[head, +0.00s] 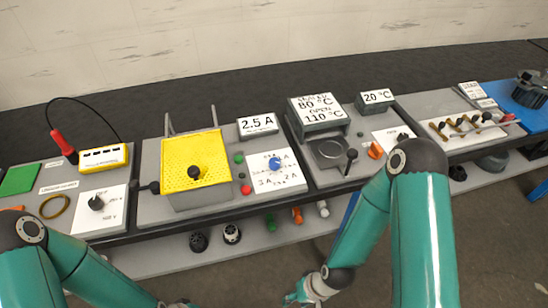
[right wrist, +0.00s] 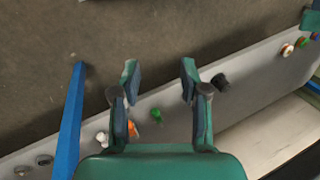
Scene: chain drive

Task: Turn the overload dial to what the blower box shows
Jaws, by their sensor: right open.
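The blue dial knob (head: 275,163) sits on a white plate (head: 262,184) with ampere marks, among them a readable 3 A at lower left. Where its pointer stands is too small to tell. A sign (head: 257,124) behind it reads 2.5 A. The yellow-topped box (head: 212,178) stands left of the dial. My right gripper (head: 294,298) is low in front of the bench, well below the dial and apart from it. The right wrist view shows its fingers (right wrist: 159,72) open and empty over the lower shelf. My left gripper is out of view below the frame.
Right of the dial are a heater unit (head: 318,115) with temperature signs and a black lever (head: 351,158). Green and red buttons (head: 239,160) lie between the box and dial. Several small coloured parts stand on the lower shelf (head: 262,236). A blue leg (right wrist: 70,120) stands near my right gripper.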

